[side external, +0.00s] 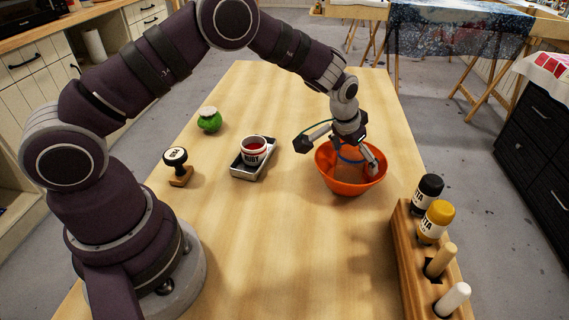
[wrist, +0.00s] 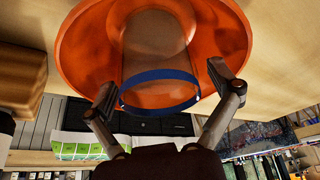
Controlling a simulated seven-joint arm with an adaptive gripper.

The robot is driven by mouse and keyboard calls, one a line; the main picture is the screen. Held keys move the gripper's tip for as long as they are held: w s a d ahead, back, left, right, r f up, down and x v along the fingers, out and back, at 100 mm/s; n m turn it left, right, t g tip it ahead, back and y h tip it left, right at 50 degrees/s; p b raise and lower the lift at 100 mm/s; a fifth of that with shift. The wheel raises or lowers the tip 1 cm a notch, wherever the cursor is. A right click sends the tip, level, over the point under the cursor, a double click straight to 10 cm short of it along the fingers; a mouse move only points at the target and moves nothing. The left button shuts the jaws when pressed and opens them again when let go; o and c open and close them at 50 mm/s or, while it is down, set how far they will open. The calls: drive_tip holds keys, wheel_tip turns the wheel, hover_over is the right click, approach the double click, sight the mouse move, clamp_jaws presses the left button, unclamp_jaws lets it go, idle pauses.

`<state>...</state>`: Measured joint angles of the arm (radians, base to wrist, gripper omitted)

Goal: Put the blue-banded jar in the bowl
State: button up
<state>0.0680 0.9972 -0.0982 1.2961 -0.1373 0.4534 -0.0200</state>
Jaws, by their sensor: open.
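The orange bowl (side external: 350,184) stands on the right half of the table. In the wrist view the bowl (wrist: 80,45) fills the upper middle. The blue-banded jar (side external: 350,165) is inside the bowl, partly hidden by my gripper and the rim. In the wrist view the jar (wrist: 158,55) is see-through and brownish, with a blue band round the end nearest me. My gripper (side external: 342,152) is over the bowl with its fingers spread. In the wrist view my gripper (wrist: 166,88) has one finger on each side of the jar, with visible gaps.
A wooden rack (side external: 405,235) with several bottles stands at the right front edge. A red-filled cup (side external: 253,150) sits in a small tray (side external: 240,172) left of the bowl. A stamp (side external: 178,168) and a green jar (side external: 209,123) are farther left. The table's front middle is clear.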

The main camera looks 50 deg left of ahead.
drive_tip(key=v, duration=1.2)
drive_tip(key=s+a+r, duration=0.1)
drive_tip(key=s+r, duration=0.2)
drive_tip(key=s, duration=0.6)
drive_tip(key=s+a+r+t, duration=0.1)
drive_tip(key=s+a+r, duration=0.1)
drive_tip(key=s, duration=0.7)
drive_tip(key=shift+s+a+r, duration=0.25)
drive_tip(key=shift+s+r, duration=0.1)
drive_tip(key=shift+r, duration=0.35)
